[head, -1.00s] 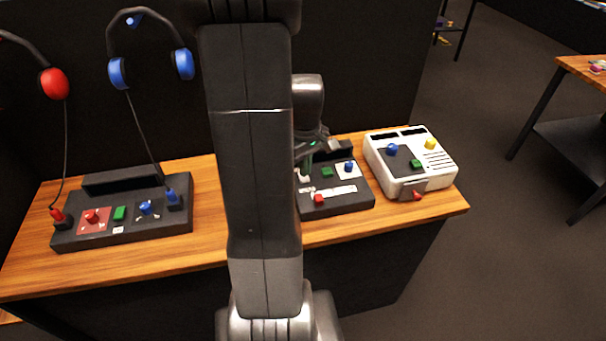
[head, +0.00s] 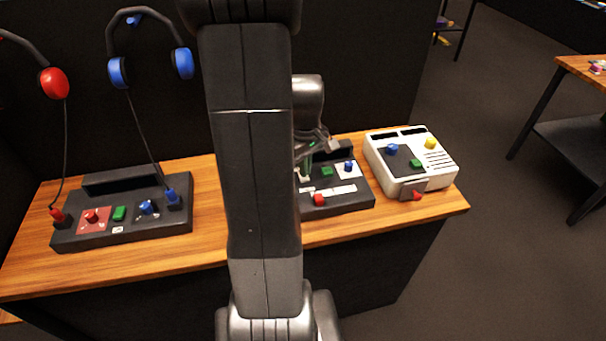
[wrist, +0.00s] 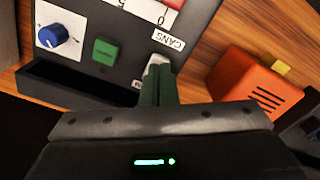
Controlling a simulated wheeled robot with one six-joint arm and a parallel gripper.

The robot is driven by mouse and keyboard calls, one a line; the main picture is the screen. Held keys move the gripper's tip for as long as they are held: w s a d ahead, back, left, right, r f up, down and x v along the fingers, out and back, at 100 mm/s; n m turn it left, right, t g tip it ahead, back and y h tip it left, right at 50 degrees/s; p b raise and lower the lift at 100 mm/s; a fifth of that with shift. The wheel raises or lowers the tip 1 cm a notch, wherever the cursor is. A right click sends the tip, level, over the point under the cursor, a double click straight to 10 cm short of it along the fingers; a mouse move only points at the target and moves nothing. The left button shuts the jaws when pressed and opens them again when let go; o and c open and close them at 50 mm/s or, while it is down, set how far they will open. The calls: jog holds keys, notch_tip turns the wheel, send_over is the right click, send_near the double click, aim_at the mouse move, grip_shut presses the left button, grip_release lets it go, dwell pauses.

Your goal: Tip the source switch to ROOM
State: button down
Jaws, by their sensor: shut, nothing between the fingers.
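The dark middle panel (head: 350,203) lies partly behind my arm in the head view. It also fills the upper left of the wrist view (wrist: 105,15). A white label reading CANS (wrist: 168,38) shows upside down on it, just beyond my fingertips. My gripper (wrist: 158,70), with green fingers, is shut and empty, low over the panel beside that label. It also shows in the head view (head: 304,171), at the panel's left part.
The panel also bears a green button (wrist: 105,51), a blue knob (wrist: 53,36) and a red knob (head: 319,199). An orange box (wrist: 255,85) stands close by in the wrist view. A white device (head: 410,160) stands right, another dark panel (head: 125,233) left.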

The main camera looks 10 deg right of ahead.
jog(key=shift+f+b, duration=0.6)
jog(key=shift+f, duration=0.25)
jog(key=shift+r, duration=0.1)
dwell(0.3)
jog(key=shift+r+p, duration=2.85)
jog(key=shift+r, duration=0.6)
jog(key=shift+f, duration=0.15)
